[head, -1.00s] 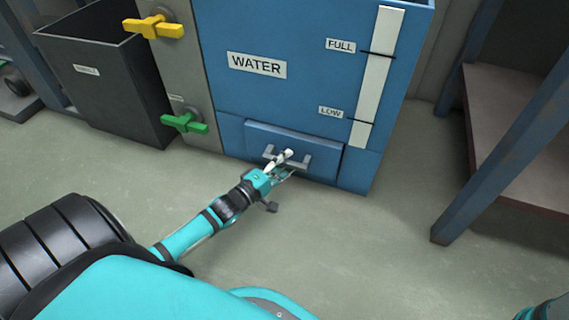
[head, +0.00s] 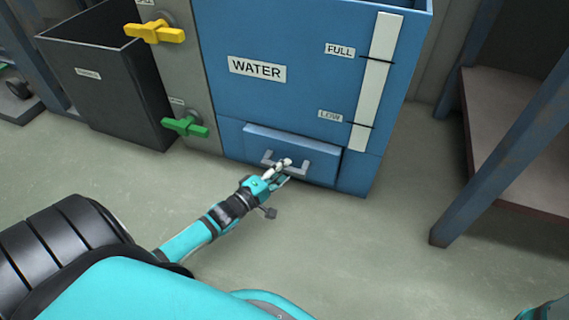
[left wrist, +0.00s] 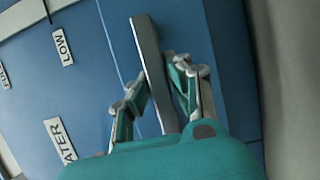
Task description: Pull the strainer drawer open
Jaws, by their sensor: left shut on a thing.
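The strainer drawer (head: 322,163) is a blue front low on the blue water tank (head: 290,98). Its front stands a little proud of the tank, with a strip of its top edge showing. Its grey bar handle (head: 301,169) is partly hidden by my left gripper (head: 278,170), which is shut on it from the front. In the left wrist view the handle (left wrist: 148,55) runs between the two fingers of the left gripper (left wrist: 158,92). My right gripper is not in view.
A green valve handle (head: 185,127) and a yellow one (head: 155,32) are on the grey panel left of the tank. A dark bin (head: 110,95) stands further left. A blue-framed shelf (head: 505,135) is at right. The floor (head: 340,245) before the drawer is clear.

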